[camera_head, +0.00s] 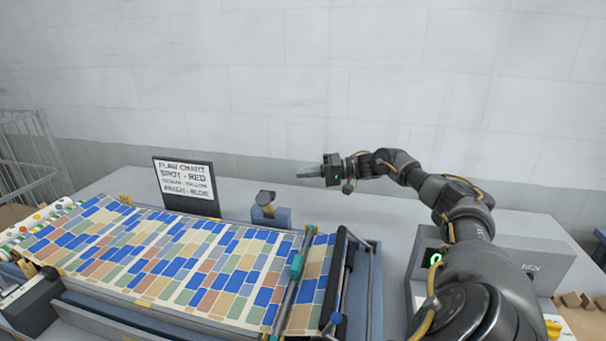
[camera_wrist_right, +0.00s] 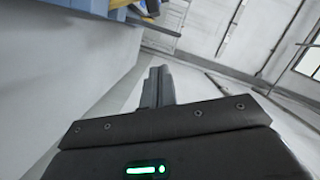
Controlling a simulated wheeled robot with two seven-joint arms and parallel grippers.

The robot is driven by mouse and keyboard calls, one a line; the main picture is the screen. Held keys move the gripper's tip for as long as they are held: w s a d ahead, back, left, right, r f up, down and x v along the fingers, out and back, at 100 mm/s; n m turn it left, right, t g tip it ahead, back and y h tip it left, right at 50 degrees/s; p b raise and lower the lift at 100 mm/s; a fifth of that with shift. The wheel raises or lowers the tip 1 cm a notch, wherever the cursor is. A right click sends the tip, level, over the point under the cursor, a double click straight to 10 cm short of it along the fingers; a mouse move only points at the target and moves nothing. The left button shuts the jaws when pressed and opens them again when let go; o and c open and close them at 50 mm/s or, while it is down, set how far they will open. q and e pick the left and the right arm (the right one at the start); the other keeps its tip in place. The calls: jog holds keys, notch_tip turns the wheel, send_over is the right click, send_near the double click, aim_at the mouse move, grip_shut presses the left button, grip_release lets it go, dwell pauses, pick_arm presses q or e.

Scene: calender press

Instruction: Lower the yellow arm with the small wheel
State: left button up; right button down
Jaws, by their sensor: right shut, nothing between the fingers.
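A small yellow arm with a dark round piece at its top, which looks like the small wheel (camera_head: 266,198), stands up on a blue bracket (camera_head: 283,217) behind the patterned sheet. Yellow and blue parts (camera_wrist_right: 150,8) show at the top of the right wrist view; I cannot tell which of them belong to the arm. My right gripper (camera_head: 300,173) is shut and empty, pointing left, above and to the right of the yellow arm and apart from it. Its closed fingers (camera_wrist_right: 158,82) also show in the right wrist view. My left gripper is not in view.
The press carries a long sheet of coloured blocks (camera_head: 150,250). A flaw chart sign (camera_head: 187,186) stands behind it. A dark roller (camera_head: 338,275) lies at the right end. A grey box with a green display (camera_head: 435,258) is partly behind my right arm. The back tabletop is mostly clear.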

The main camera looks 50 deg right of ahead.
aim_at(269, 203)
jog(key=shift+w+a+f+p, duration=0.45)
jog(key=shift+w+a+p, duration=0.35)
jog(key=shift+a, duration=0.55)
jog(key=shift+w+a+f+p, duration=0.5)
jog(key=shift+a+p, duration=0.35)
jog(key=shift+a, duration=0.45)
jog(key=shift+w+a+f+p, duration=0.4)
jog(key=shift+w+a+p, duration=0.4)
jog(key=shift+a, duration=0.55)
